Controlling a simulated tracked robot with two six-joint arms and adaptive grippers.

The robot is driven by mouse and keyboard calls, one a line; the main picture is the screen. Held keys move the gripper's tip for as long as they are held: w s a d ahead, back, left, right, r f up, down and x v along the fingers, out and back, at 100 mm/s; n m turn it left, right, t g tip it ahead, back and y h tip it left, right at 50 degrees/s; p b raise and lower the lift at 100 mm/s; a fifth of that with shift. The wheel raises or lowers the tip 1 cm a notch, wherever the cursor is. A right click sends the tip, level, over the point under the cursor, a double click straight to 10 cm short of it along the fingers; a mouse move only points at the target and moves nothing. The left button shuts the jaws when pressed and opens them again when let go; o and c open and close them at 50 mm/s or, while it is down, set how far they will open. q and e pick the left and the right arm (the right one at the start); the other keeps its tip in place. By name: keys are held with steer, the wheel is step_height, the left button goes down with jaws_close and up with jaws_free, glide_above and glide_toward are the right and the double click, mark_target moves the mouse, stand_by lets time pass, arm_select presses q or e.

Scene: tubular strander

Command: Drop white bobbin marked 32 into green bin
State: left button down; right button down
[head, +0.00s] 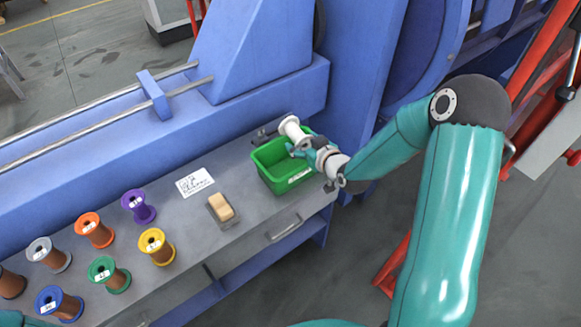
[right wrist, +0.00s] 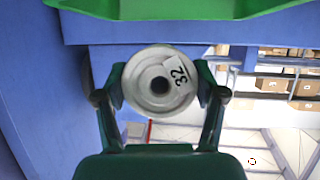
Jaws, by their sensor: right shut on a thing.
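The white bobbin marked 32 (head: 291,127) is held by my right gripper (head: 304,145) at the green bin (head: 272,176). In the right wrist view the bobbin (right wrist: 158,82) sits between the two fingers of the right gripper (right wrist: 160,88), its end face with the 32 label turned to the camera. The green bin's rim (right wrist: 170,8) crosses the top of that view. In the head view the bobbin is over the bin's back part; its height above the rim is hard to tell. My left gripper is not in view.
On the grey bench (head: 239,239) stand several bobbins, including purple (head: 138,206), orange (head: 94,230), yellow (head: 156,246) and green (head: 108,275). A paper sheet (head: 195,182) and a tan block in a tray (head: 221,208) lie left of the bin. The blue machine (head: 262,95) rises behind.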

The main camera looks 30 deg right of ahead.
steer(key=shift+f, duration=0.6)
jaws_free()
steer(key=v, duration=0.7)
steer(key=shift+s+r, duration=0.1)
steer(key=shift+s, duration=0.15)
